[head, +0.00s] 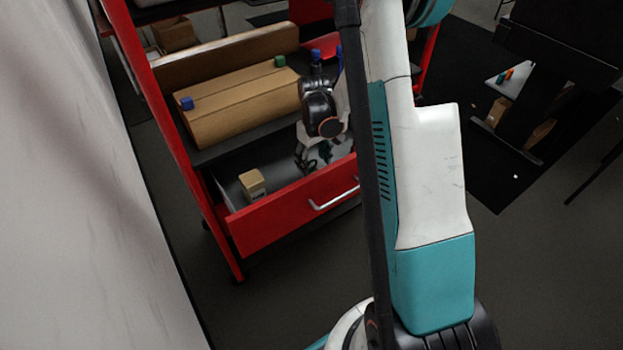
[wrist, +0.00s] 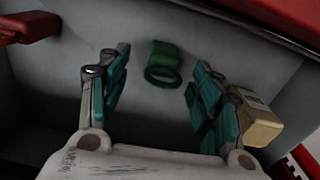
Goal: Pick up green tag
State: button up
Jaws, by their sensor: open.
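The green tag (wrist: 163,64) is a ring-like green piece lying on the grey floor of the open red drawer (head: 293,208). In the wrist view it sits just beyond and between the fingertips of my gripper (wrist: 157,72), with bare floor on both sides of it. My gripper also shows in the head view (head: 316,160), reaching down into the drawer. Its teal-padded fingers are spread apart and hold nothing. In the head view I cannot make out the tag; my gripper and wrist cover that part of the drawer.
A small tan box (head: 252,185) stands in the drawer's left part; in the wrist view it is beside the right finger (wrist: 260,122). Above, a long cardboard box (head: 240,108) lies on the shelf, with a small green object (head: 280,61) and a blue one (head: 187,103) on it.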

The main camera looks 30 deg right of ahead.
aim_at(312, 170)
jog(key=f+b, duration=0.1)
jog(key=f, duration=0.2)
jog(key=f+b, duration=0.1)
jog(key=f, duration=0.1)
jog(key=shift+w+a+f+b, duration=0.1)
jog(key=shift+w+a+b, duration=0.15)
jog(key=shift+b, duration=0.1)
jog(key=c, duration=1.2)
